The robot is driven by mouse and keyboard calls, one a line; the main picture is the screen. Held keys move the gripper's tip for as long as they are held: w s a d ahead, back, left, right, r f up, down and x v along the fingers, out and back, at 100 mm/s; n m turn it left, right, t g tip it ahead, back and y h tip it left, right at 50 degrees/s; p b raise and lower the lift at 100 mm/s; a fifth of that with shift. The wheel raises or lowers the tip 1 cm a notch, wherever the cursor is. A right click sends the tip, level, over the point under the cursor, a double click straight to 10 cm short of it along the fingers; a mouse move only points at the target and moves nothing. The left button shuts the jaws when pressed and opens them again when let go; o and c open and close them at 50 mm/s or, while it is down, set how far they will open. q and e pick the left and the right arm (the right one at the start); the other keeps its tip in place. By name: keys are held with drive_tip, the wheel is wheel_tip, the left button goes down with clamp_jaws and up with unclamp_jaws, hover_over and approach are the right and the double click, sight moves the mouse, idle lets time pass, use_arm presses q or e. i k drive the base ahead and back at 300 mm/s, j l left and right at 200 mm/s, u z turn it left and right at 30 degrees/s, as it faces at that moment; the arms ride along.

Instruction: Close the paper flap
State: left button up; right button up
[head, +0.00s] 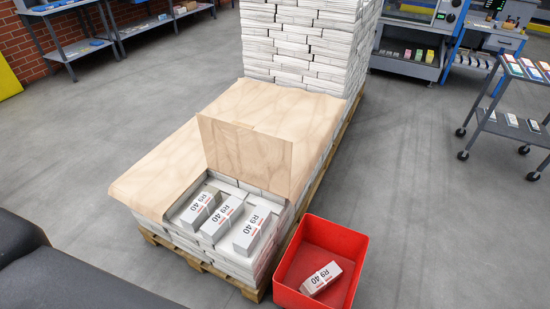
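A tan paper flap (246,155) stands raised, roughly upright, on a low stack of newspapers at the middle of the head view. It rises from the brown paper sheet (165,168) that covers most of the stack. In front of the flap the stack's near corner is uncovered. Three white boxes marked "R9 40" lie there: a left one (200,209), a middle one (221,218) and a right one (251,231). Neither of my grippers is in view; only a dark arm part of mine shows at the lower left.
The stack rests on a wooden pallet (190,261). A red bin (354,241) with one white box (321,278) stands at its right. A tall newspaper stack (301,45) rises behind. A wheeled cart (510,125) is at the right. Grey floor is clear on the left.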

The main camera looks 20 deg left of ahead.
sight(235, 150)
drive_tip(key=z, duration=0.8)
drive_tip(key=i+l, duration=0.1)
drive_tip(key=l, duration=0.3)
drive_tip(key=i+l+z, duration=0.1)
drive_tip(key=l, duration=0.3)
drive_tip(key=i+l+z, duration=0.35)
drive_tip(key=i+l, duration=0.3)
drive_tip(key=l, duration=0.15)
drive_tip(key=i+l+u, duration=0.15)
drive_tip(key=i+u, duration=0.25)
drive_tip(key=i, duration=0.15)
drive_tip(key=i+l+u, duration=0.35)
drive_tip(key=i, duration=0.15)
drive_tip(key=i+u, duration=0.25)
drive_tip(key=u, duration=0.2)
drive_tip(key=i+u, duration=0.25)
drive_tip(key=u, duration=0.15)
drive_tip(key=i+l+u, duration=0.2)
drive_tip(key=u, duration=0.25)
drive_tip(key=i+l+u, duration=0.1)
drive_tip(key=u, duration=0.3)
drive_tip(key=i+l+u, duration=0.2)
drive_tip(key=u, duration=0.15)
drive_tip(key=i+l+u, duration=0.2)
drive_tip(key=u, duration=0.2)
drive_tip(key=i+l+u, duration=0.2)
drive_tip(key=l+u, duration=0.2)
drive_tip(key=i+l+u, duration=0.1)
drive_tip(key=l+u, duration=0.75)
drive_tip(key=i+l, duration=0.05)
